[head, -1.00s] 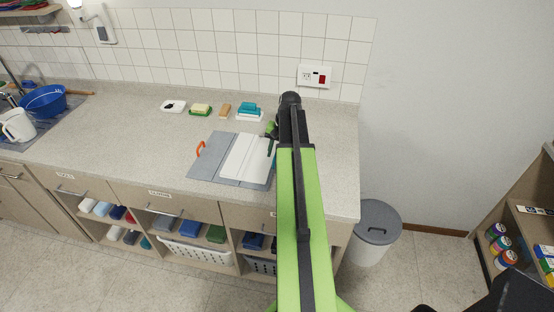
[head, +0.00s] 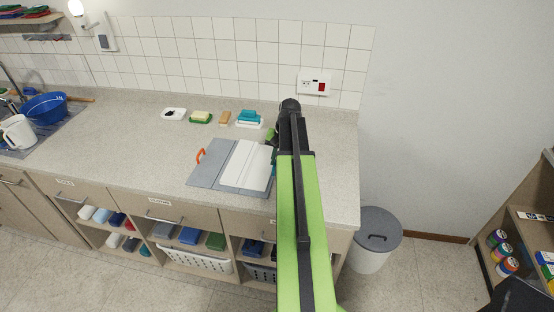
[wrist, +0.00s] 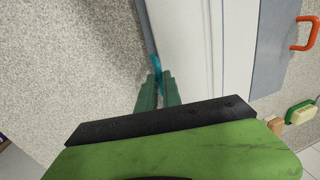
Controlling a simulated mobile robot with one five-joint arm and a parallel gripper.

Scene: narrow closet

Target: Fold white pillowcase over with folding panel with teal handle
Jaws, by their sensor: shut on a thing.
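The white pillowcase (head: 247,165) lies flat on the grey folding board (head: 204,172) on the counter, with a lengthwise crease. It also shows in the wrist view (wrist: 190,40). An orange handle (head: 200,156) stands on the board's left side in the head view, and at right in the wrist view (wrist: 304,34). The teal handle (wrist: 155,66) is at the near panel edge in the wrist view. My gripper (wrist: 157,78) is shut on the teal handle, its green fingers on either side.
Soap dishes, including a teal one (head: 249,118) and a green one (head: 200,117), and an orange-brown block (head: 225,117) stand behind the board. A blue basin (head: 44,106) is far left. The counter right of my arm is clear. A grey-lidded bin (head: 377,235) stands right of the counter.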

